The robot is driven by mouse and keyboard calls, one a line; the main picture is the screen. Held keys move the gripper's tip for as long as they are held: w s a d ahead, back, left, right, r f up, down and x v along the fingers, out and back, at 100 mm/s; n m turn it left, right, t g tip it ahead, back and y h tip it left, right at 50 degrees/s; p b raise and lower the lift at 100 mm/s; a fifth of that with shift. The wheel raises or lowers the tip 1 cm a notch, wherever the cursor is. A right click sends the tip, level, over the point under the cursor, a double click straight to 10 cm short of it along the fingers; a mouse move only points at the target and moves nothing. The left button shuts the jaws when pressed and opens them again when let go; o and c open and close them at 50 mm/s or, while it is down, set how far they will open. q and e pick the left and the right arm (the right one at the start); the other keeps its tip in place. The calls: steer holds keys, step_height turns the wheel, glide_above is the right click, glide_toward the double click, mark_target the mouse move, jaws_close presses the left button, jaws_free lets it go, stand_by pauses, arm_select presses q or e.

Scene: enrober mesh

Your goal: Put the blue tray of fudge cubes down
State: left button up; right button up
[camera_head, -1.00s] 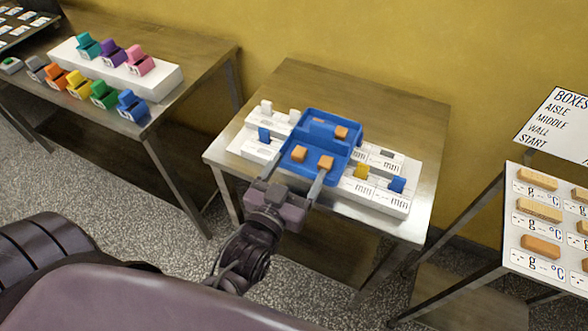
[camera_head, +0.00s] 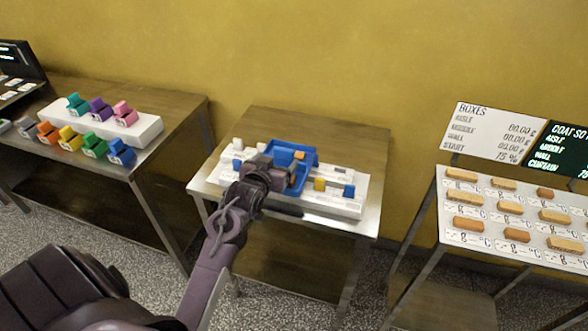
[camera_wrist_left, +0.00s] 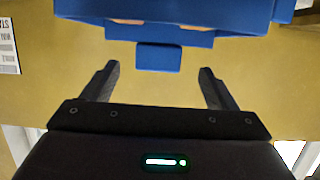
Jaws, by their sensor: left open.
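The blue tray (camera_head: 283,149) is at the white panel in the middle of the small steel-edged table. An orange-brown fudge cube (camera_head: 299,155) shows in it; my arm hides much of the near part. My left gripper (camera_head: 272,176) is at the tray's near side, its fingers mostly hidden in the head view. In the left wrist view, the gripper (camera_wrist_left: 159,68) is open with nothing between its fingers. The blue tray (camera_wrist_left: 160,10) and its small blue tab (camera_wrist_left: 159,57) lie just ahead of the fingertips. My right gripper is not in view.
The white panel (camera_head: 345,206) carries small white, yellow and blue blocks around the tray. Bare tabletop (camera_head: 330,130) lies behind it. A left table (camera_head: 180,105) holds several coloured holders. A right rack (camera_head: 443,207) holds several bars below sign boards (camera_head: 490,130).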

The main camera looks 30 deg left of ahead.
mark_target(282, 155)
arm_select(q)
steer(key=shift+x, duration=1)
steer(key=shift+w+a+p, duration=0.1)
steer(key=shift+w+p, duration=0.25)
steer(key=shift+p, duration=0.2)
steer(key=p+x, duration=0.1)
steer(key=x, duration=0.2)
steer(key=shift+w+f, duration=0.3)
steer(key=c, duration=1.4)
steer(key=shift+c, duration=0.8)
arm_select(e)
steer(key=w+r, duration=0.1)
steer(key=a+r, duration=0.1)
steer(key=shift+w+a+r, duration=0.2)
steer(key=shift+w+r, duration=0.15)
